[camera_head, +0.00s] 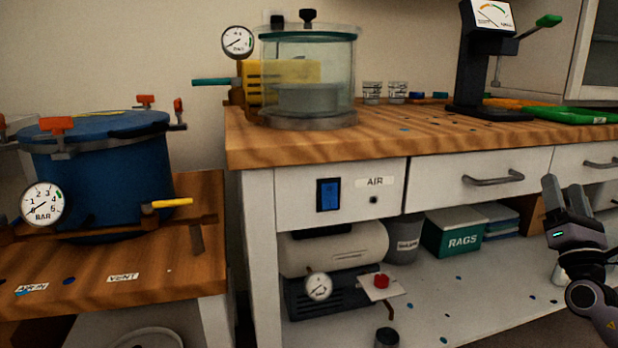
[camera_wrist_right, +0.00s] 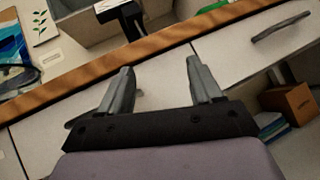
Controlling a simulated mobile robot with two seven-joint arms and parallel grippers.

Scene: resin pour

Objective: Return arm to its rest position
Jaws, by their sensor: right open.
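My right gripper (camera_head: 566,198) is at the right edge of the head view, in front of the bench's drawer fronts. Its two grey fingers point up and stand apart. In the right wrist view the gripper (camera_wrist_right: 157,82) is open, with nothing between its fingers. Behind the fingers are the white drawer front and the wooden bench edge (camera_wrist_right: 100,70). My left gripper is in neither view.
A blue pressure pot (camera_head: 100,175) stands on the left table. A clear vacuum chamber (camera_head: 308,75), cups (camera_head: 397,90), a black press (camera_head: 482,70) and a green tray (camera_head: 570,114) stand on the wooden bench (camera_head: 370,138). A RAGS box (camera_head: 455,232) and compressor (camera_head: 335,249) sit below.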

